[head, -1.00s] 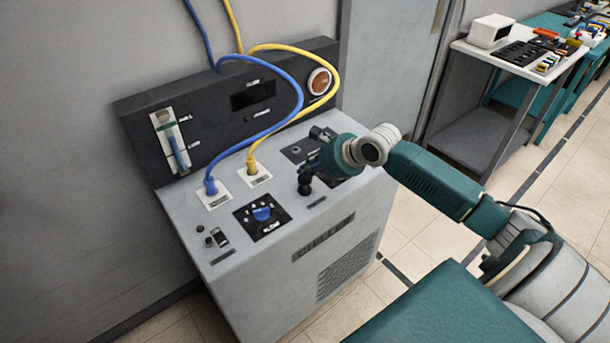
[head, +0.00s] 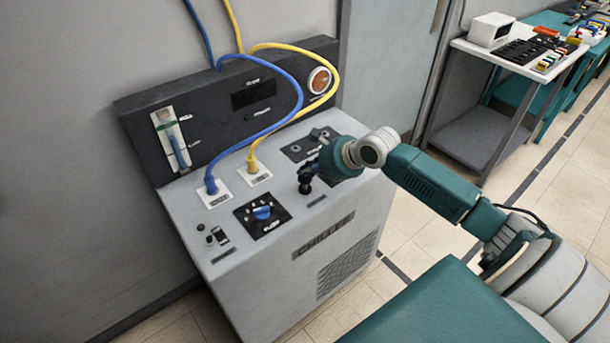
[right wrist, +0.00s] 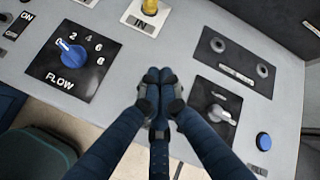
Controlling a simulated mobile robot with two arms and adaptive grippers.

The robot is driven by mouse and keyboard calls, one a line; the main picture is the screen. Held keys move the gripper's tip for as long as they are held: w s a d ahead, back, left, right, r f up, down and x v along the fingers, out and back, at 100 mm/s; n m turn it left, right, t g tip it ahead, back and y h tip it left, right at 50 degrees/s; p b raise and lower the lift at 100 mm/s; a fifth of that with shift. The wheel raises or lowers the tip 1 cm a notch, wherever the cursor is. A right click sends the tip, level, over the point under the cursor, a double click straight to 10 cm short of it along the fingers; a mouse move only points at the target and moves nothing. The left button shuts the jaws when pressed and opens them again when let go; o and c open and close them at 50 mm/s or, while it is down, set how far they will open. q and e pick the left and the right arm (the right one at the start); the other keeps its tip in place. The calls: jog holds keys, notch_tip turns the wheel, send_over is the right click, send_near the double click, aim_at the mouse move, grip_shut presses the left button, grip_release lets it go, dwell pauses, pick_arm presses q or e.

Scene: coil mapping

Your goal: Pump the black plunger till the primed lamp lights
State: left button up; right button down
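The black plunger (head: 305,188) stands on top of the grey chiller (head: 345,205), beside a small label. Only its lower part shows under my fingers in the head view. My right gripper (head: 308,171) is over it, with its fingers low at the plunger. In the right wrist view the fingertips of this gripper (right wrist: 158,76) are together and hide the plunger; it looks shut with nothing visible between the tips. A small dark lamp (head: 247,118) on the back panel shows no clear light; its label is too small to read. My left gripper is not in view.
A blue FLOW knob (head: 262,213) is left of the plunger. Blue (head: 303,95) and yellow (head: 338,85) hoses arch over the chiller top into sockets.

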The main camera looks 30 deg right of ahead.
aim_at(306, 178)
jog(key=shift+s+f, duration=0.1)
jog(key=shift+f, duration=1.25)
dwell(0.9)
jog(key=shift+r+p, duration=2.05)
jog(key=shift+p, duration=1.05)
notch_tip(306, 178, up, 5)
jog(key=p, duration=0.6)
jog(key=shift+p, duration=0.4)
